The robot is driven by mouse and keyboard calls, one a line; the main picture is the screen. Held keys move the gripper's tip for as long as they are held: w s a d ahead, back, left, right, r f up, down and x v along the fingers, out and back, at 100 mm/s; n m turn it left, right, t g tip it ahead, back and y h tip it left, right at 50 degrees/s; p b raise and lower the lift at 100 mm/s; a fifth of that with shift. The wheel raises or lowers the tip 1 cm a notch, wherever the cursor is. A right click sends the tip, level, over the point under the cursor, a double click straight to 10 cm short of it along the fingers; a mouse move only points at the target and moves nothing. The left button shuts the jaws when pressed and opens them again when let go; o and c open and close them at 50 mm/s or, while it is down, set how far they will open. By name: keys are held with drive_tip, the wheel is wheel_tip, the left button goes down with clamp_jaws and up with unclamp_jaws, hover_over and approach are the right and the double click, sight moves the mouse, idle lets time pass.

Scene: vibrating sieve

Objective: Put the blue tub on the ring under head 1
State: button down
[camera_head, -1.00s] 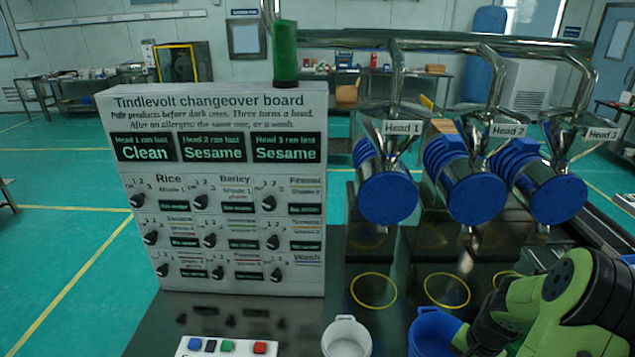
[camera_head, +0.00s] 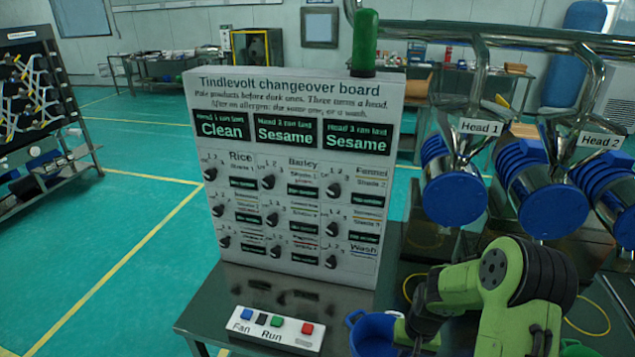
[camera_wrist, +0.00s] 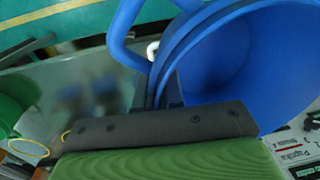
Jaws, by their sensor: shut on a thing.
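The blue tub (camera_head: 370,337) is at the bottom of the head view, in front of the changeover board and left of my arm. My gripper (camera_head: 408,332) is shut on it at its right side. In the wrist view the tub (camera_wrist: 245,60) fills the upper right, its open mouth showing, with my gripper (camera_wrist: 170,95) at its wall near the handle. Head 1 (camera_head: 455,198) hangs to the right of the board. The yellow ring under it (camera_head: 407,287) shows only as a left arc; my arm hides the rest. The tub is apart from this ring, left and nearer.
The changeover board (camera_head: 290,265) stands behind the button box (camera_head: 277,330), which is left of the tub. Head 2 (camera_head: 550,205) is right of head 1, with another yellow ring (camera_head: 607,318) partly behind my arm. Dark table top (camera_head: 230,290) is bare around the button box.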

sight(371, 356)
drive_tip(key=a+n, duration=0.1)
drive_tip(key=a, duration=0.1)
drive_tip(key=a+f+n, duration=0.1)
drive_tip(key=a, duration=0.2)
drive_tip(key=w+a+n, duration=0.1)
drive_tip(key=a, duration=0.2)
drive_tip(key=shift+f, duration=0.35)
wheel_tip(371, 356, down, 10)
drive_tip(key=b, duration=1)
drive_tip(key=shift+d, duration=0.25)
drive_tip(key=shift+r, duration=0.15)
